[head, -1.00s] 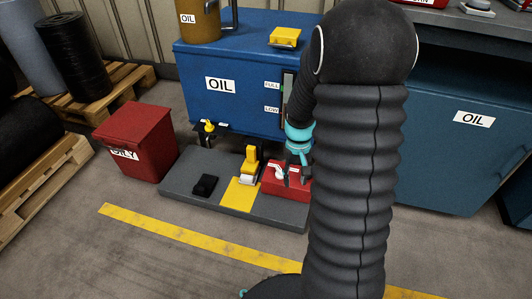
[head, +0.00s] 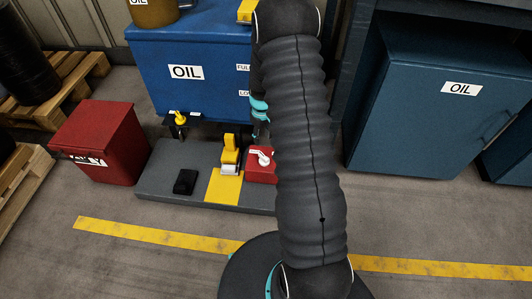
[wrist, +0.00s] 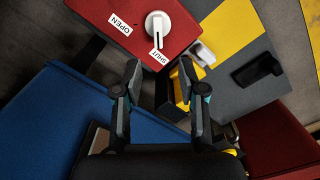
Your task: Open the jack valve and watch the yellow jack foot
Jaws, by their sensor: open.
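The jack valve is a white knob (wrist: 158,25) on a red box (wrist: 190,20) with OPEN and SHUT labels. Its narrow handle points at the SHUT label (wrist: 159,57). The box (head: 257,178) and knob (head: 264,158) also show in the head view, partly behind my arm. The yellow jack (head: 230,150) stands left of the box, its pale foot (head: 230,168) low over a yellow strip. The foot shows in the wrist view too (wrist: 203,53); any gap under it is unclear. My gripper (wrist: 160,72) is open and empty, apart from the knob.
A blue OIL tank (head: 190,75) stands behind the grey base plate (head: 155,185). A black pedal-like block (head: 185,181) lies on the plate. A red bin (head: 100,140) is at left and a blue cabinet (head: 430,125) at right. Floor in front is clear.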

